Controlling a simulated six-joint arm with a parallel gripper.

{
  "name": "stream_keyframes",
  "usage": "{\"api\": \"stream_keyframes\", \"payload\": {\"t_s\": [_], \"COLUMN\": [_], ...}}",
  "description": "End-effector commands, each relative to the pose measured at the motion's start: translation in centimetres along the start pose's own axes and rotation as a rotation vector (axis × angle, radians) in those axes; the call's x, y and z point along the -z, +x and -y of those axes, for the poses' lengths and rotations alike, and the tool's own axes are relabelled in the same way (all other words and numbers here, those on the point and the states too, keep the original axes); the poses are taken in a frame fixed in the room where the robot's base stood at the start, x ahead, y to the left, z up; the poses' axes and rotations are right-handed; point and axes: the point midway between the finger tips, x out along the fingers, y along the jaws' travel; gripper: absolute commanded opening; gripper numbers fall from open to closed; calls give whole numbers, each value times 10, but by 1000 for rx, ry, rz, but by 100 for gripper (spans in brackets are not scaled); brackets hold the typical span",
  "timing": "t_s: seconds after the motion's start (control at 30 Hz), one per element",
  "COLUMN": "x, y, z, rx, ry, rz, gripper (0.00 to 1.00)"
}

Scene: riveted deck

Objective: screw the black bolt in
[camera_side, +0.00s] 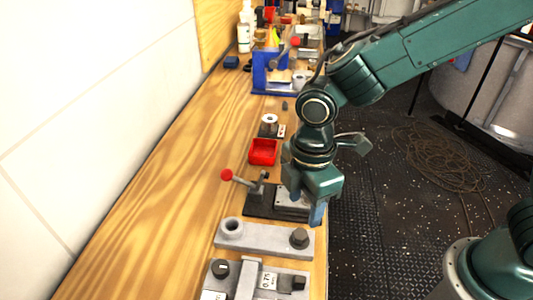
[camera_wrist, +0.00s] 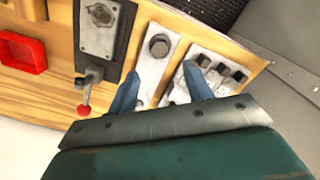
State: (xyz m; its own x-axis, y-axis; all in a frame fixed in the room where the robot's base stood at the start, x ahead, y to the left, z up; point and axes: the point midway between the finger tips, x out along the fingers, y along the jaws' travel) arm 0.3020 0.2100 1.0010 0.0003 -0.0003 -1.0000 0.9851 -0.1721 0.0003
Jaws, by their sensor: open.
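A dark hex-headed bolt (camera_side: 299,238) sits at the right end of a light grey plate (camera_side: 262,238) on the wooden bench. I cannot tell how deep the bolt sits. A round raised socket (camera_side: 231,227) stands at the plate's left end. My gripper (camera_side: 318,212) is open and empty, with blue fingers pointing down behind and slightly right of the bolt, above bench level. In the wrist view the bolt's hex head (camera_wrist: 159,46) shows beyond and between the fingertips (camera_wrist: 160,76), apart from both.
A dark clamp fixture with a red-knobbed lever (camera_side: 226,175) stands behind the plate, and a red tray (camera_side: 263,151) beyond it. A grey fixture with dark knobs (camera_side: 250,278) is in front. The bench's right edge is close. Bare wood (camera_side: 165,210) lies left.

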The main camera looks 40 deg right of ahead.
Motion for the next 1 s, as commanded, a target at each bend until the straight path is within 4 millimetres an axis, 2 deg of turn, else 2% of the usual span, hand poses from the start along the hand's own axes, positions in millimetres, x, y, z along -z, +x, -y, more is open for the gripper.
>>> {"api": "stream_keyframes", "payload": {"t_s": [0.2, 0.5, 0.7, 1.0], "x": [-1, 0, 0, 0], "y": [35, 72, 83, 86], "z": [1, 0, 0, 0], "rx": [4, 2, 0, 0], "ry": [0, -1, -1, -1], "rz": [5, 3, 2, 1], "gripper": [50, 50, 50, 50]}}
